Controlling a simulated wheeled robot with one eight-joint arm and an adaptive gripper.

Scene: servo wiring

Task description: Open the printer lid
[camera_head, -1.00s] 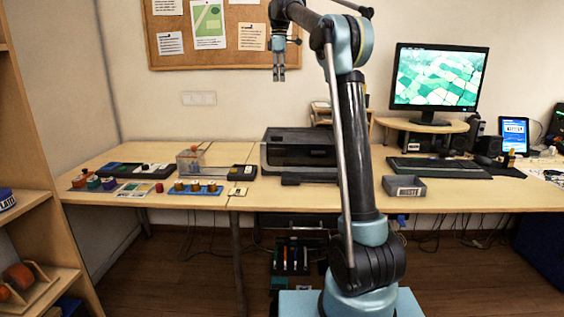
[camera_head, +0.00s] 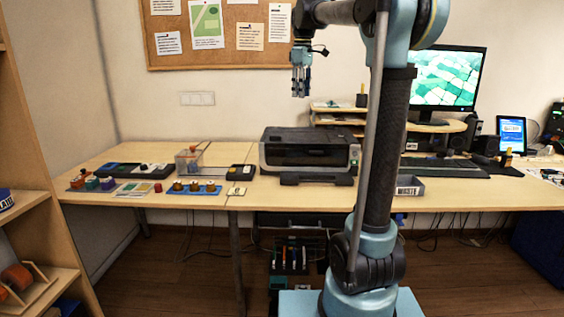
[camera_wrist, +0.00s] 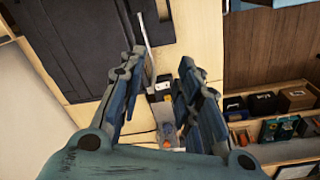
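The printer (camera_head: 308,152) is a dark box with a grey trim, standing on the table near its middle. Its lid (camera_head: 305,136) on top looks closed and flat. My gripper (camera_head: 301,92) hangs above and behind the printer in the picture, fingers pointing down, well clear of it. In the wrist view my gripper (camera_wrist: 160,62) has its two fingers apart with nothing held between them. A large dark panelled surface at the upper left of the wrist view, probably the printer (camera_wrist: 75,45), lies beyond the left finger.
My upright arm stands right of the printer and partly hides the monitor (camera_head: 450,80). A grey labelled bin (camera_head: 410,187) sits at the table's front. Coloured parts and a blue tray (camera_head: 193,190) lie left of the printer. The table (camera_head: 290,198) is clear before the printer.

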